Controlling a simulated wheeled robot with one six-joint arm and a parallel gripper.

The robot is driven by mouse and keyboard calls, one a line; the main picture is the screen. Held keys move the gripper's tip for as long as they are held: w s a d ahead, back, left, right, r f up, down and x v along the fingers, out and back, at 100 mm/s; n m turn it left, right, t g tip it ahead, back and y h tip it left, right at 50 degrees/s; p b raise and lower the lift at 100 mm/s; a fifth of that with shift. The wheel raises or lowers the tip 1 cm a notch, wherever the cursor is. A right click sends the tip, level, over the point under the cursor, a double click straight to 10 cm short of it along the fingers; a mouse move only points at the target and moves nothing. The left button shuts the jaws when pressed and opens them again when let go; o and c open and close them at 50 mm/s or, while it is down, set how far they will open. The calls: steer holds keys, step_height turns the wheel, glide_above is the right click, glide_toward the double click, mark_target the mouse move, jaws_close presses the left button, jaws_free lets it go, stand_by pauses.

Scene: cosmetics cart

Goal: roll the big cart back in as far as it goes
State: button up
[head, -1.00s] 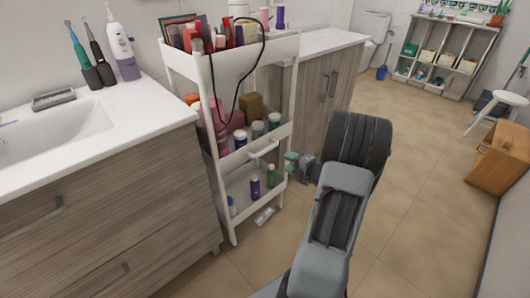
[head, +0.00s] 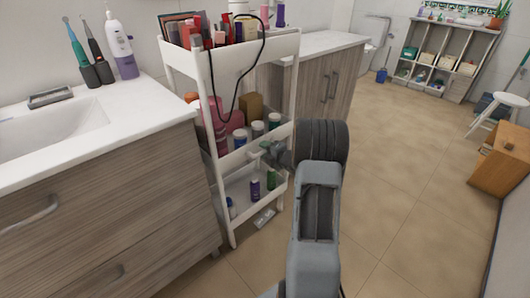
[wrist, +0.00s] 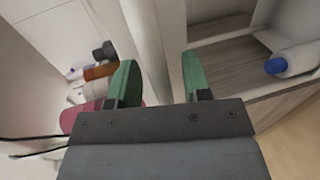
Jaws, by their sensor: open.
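The big white cart (head: 232,68) stands between the sink cabinet and the far cabinet, its front sticking out past the sink cabinet's front. It has three tiers filled with bottles and cosmetics. A white handle (head: 257,155) is on the front of its middle tier. My gripper (head: 262,148) is at this handle, partly hidden by my wrist. In the wrist view, my gripper's green fingertips (wrist: 160,80) are apart, with a white bar (wrist: 148,45) showing between them. I cannot tell whether either finger touches it.
The sink cabinet (head: 110,190) stands close on the cart's left, the wooden cabinet (head: 325,90) on its right. A black cable (head: 212,85) hangs down the cart's front. A small pale object (head: 263,219) lies on the floor by the cart.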

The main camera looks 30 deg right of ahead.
steer(key=shift+w, duration=0.2)
jaws_close()
stand_by(0.4)
